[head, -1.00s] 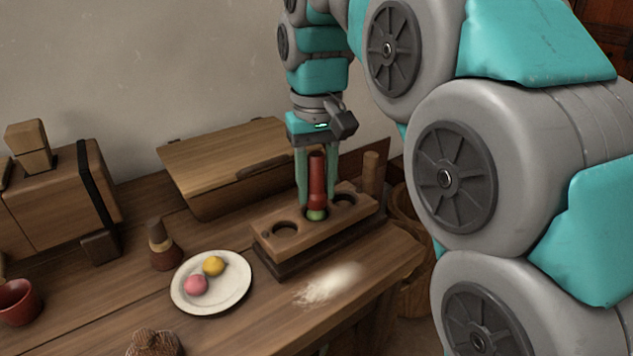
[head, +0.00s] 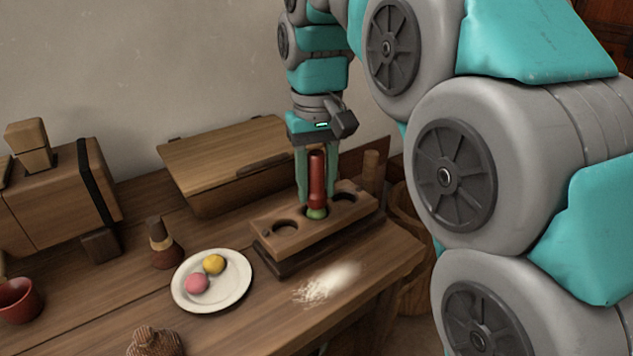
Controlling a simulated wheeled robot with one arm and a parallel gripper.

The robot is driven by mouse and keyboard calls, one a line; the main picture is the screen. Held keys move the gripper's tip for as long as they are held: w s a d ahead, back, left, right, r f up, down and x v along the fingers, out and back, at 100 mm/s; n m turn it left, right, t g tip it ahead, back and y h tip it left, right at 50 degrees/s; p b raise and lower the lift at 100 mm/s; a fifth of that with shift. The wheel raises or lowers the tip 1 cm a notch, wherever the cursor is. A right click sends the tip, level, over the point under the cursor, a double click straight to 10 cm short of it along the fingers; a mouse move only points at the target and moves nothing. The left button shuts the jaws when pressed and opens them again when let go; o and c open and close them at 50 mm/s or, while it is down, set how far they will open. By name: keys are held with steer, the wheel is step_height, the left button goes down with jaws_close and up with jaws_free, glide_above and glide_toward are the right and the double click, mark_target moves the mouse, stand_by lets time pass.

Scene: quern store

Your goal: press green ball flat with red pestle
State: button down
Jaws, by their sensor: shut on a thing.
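The red pestle (head: 317,180) stands upright over the middle hole of the wooden block (head: 285,245). My gripper (head: 316,190) points straight down and is shut on the red pestle, with its fingers on either side of the shaft. The green ball (head: 316,213) sits in the middle hole, directly under the pestle's lower end. The pestle appears to touch it. Only the ball's front part shows, and I cannot tell how far it is flattened. The holes to the left and right in the block look empty.
A white plate (head: 239,291) with a pink ball (head: 197,284) and a yellow ball (head: 214,264) is left of the block. White powder (head: 325,285) lies in front. A wooden box (head: 225,165) is behind. A small brown bottle (head: 164,252) and a red cup (head: 18,300) stand left.

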mark_target(317, 153)
steer(key=shift+f, duration=0.15)
steer(key=shift+f, duration=0.2)
steer(key=shift+f, duration=0.65)
stand_by(1.8)
steer(key=shift+r+p, duration=1.35)
steer(key=shift+r, duration=2.5)
